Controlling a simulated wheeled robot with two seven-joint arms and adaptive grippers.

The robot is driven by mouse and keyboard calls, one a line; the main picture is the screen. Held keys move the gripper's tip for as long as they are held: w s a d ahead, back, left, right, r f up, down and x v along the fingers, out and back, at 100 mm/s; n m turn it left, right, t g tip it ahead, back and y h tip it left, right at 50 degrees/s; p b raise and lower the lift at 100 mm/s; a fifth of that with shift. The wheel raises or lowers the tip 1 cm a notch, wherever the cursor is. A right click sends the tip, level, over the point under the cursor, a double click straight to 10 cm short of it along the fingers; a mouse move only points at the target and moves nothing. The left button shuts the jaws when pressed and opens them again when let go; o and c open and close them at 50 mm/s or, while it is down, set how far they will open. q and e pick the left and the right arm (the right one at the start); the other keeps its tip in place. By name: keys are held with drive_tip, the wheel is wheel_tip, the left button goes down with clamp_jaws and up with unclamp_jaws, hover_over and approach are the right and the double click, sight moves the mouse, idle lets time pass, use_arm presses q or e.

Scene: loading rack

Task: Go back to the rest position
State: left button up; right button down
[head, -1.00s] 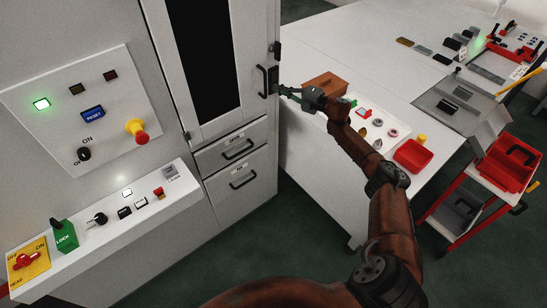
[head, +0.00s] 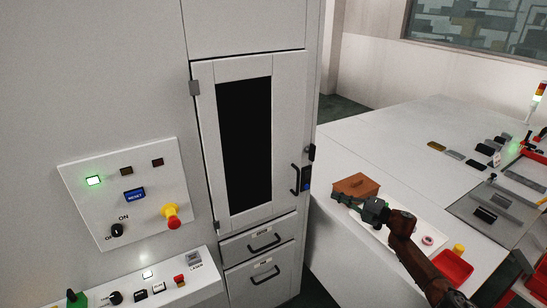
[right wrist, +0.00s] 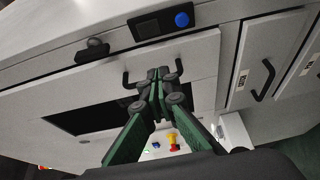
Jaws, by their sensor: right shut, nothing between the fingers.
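My right gripper (head: 338,198) is shut and empty. In the head view it is to the right of the cabinet door, in front of a brown box (head: 357,185), and apart from the black door handle (head: 295,180). In the right wrist view its green fingers (right wrist: 158,76) meet at the tips, in line with the door handle (right wrist: 126,79), whose middle they hide. The cabinet door (head: 291,90) with its dark window looks closed. My left gripper is not in view.
A white table (head: 385,143) on the right holds the brown box, a red bin (head: 454,267) and several small parts. Two drawers with handles (head: 264,243) lie below the door. A control panel (head: 150,188) with a red-and-yellow knob is on the left.

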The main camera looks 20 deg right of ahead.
drive_tip(key=s+a+f+m+h, duration=0.1)
drive_tip(key=a+f+m+h, duration=0.55)
drive_tip(key=f, duration=1.05)
drive_tip(key=s+a+f+m+g+h, duration=0.2)
drive_tip(key=s+a+f+m, duration=0.5)
drive_tip(key=s+a+f, duration=0.3)
drive_tip(key=s+a+f+m+g+h, duration=0.1)
drive_tip(key=s+a+f+m+g, duration=0.2)
drive_tip(key=s, duration=0.9)
drive_tip(key=s+a+m+g, duration=0.1)
drive_tip(key=s+m+g, duration=0.3)
drive_tip(key=s, duration=0.9)
drive_tip(key=s+a+f+m+g+h, duration=0.1)
drive_tip(key=s+a+f+m+g, duration=0.2)
drive_tip(key=s, duration=0.9)
wheel_tip(320, 180, down, 30)
drive_tip(key=s+g, duration=0.1)
drive_tip(key=s, duration=0.2)
drive_tip(key=s+f+g+y, duration=0.1)
drive_tip(key=s+f, duration=1.5)
drive_tip(key=s, duration=0.2)
drive_tip(key=shift+s+a+n+g, duration=0.3)
drive_tip(key=shift+s+a+n, duration=0.05)
drive_tip(key=shift+s+a, duration=0.1)
